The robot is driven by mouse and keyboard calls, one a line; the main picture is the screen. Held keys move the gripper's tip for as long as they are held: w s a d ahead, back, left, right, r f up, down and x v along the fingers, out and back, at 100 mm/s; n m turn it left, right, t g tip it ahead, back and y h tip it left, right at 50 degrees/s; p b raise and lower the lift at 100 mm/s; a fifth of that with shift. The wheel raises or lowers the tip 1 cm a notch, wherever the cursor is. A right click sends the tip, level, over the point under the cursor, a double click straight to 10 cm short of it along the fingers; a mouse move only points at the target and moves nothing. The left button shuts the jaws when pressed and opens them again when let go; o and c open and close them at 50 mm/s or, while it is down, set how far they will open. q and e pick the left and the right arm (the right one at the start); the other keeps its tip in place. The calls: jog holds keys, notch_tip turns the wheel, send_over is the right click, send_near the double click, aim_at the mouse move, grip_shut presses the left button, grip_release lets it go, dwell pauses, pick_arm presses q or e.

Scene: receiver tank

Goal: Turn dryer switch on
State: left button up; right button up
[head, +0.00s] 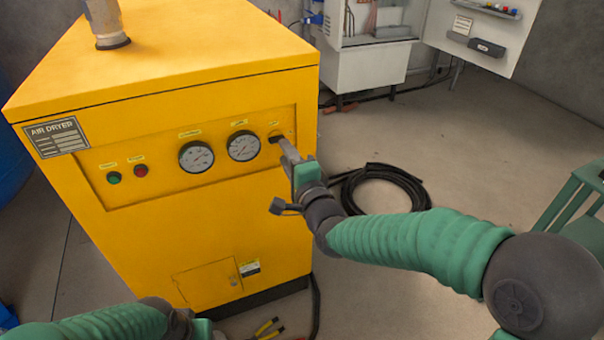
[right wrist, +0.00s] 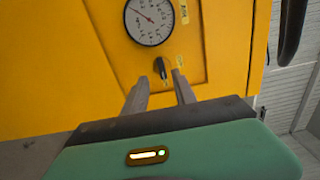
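The yellow air dryer (head: 235,215) fills the left of the head view, its control panel facing me. The dark dryer switch (head: 276,136) is at the panel's right end, partly covered by my right gripper (head: 286,152). In the right wrist view, the switch (right wrist: 160,68) is a small black handle below a gauge. My right gripper's two fingers (right wrist: 160,93) are apart and empty, with the switch beyond their tips, between them in the picture. I cannot tell whether they touch it. My left gripper (head: 185,325) is low at the bottom edge, its fingers not clear.
Two round gauges (head: 243,146) and a green and a red button (head: 140,170) share the panel. A pipe (head: 106,22) rises from the dryer's top. A coiled black hose (head: 385,182) lies on the floor behind my right arm. A green stand (head: 570,195) is at the right.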

jog(key=p+v, duration=0.3)
jog(key=v, duration=0.9)
jog(key=shift+w, duration=0.1)
